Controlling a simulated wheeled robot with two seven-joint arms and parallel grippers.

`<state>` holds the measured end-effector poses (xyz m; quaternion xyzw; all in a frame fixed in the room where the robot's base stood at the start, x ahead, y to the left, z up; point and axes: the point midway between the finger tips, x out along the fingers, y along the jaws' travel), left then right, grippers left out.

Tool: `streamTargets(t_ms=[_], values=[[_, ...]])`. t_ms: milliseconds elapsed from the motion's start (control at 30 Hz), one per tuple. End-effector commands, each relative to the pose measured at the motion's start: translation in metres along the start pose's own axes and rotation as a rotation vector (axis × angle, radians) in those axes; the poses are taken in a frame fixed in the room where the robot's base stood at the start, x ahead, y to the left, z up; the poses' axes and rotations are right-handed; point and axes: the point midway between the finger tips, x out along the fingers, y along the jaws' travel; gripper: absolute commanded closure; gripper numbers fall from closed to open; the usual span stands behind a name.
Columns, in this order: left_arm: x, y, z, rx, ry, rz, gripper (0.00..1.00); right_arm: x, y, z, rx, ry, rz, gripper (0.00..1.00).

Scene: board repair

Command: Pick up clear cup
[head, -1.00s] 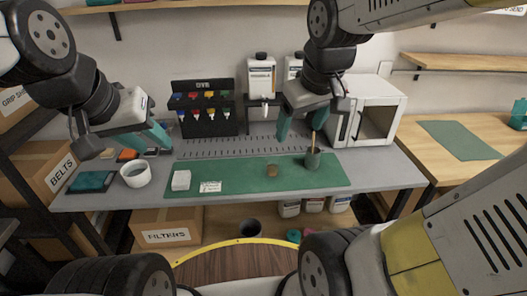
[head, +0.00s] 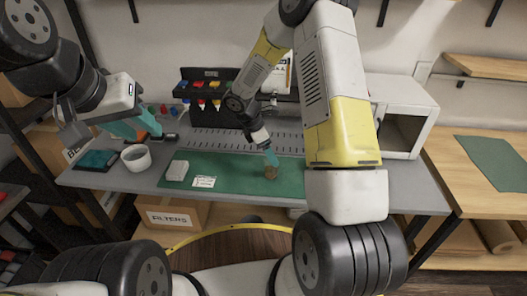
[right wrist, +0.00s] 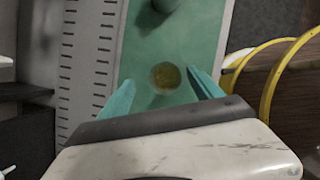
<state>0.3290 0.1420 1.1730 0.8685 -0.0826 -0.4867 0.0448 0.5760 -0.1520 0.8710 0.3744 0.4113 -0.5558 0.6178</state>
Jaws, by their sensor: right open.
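The clear cup (head: 270,173) stands on the green mat (head: 226,180) and looks brownish inside. In the right wrist view the cup (right wrist: 165,76) shows from above, between and just beyond the fingertips. My right gripper (head: 271,156) is open and reaches down right at the cup; no firm contact shows. It also shows in the right wrist view with its two teal fingers (right wrist: 161,88) spread. My left gripper (head: 136,126) hangs over the left end of the bench, with teal fingers; how far they are parted is unclear.
A white block (head: 177,170) and a label card (head: 204,182) lie on the mat. A grey round container (right wrist: 165,4) stands near the cup in the wrist view. A white tape roll (head: 136,158) sits at left. A white box oven (head: 408,120) stands at right.

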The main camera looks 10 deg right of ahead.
Motion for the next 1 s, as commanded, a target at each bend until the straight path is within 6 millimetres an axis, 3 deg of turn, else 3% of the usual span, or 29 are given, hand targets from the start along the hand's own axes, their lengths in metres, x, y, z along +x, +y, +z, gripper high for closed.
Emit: streamTargets(t_ms=[633, 933, 1000], values=[[0.0, 0.0, 0.0, 0.0, 0.0, 0.0, 0.64, 0.076, -0.007, -0.012, -0.012, -0.002, -0.003, 0.25], [0.0, 0.0, 0.0, 0.0, 0.0, 0.0, 0.64, 0.081, -0.006, -0.012, -0.011, -0.001, 0.0, 0.25], [0.0, 0.0, 0.0, 0.0, 0.0, 0.0, 0.64, 0.081, -0.006, -0.012, -0.011, -0.001, 0.0, 0.35]])
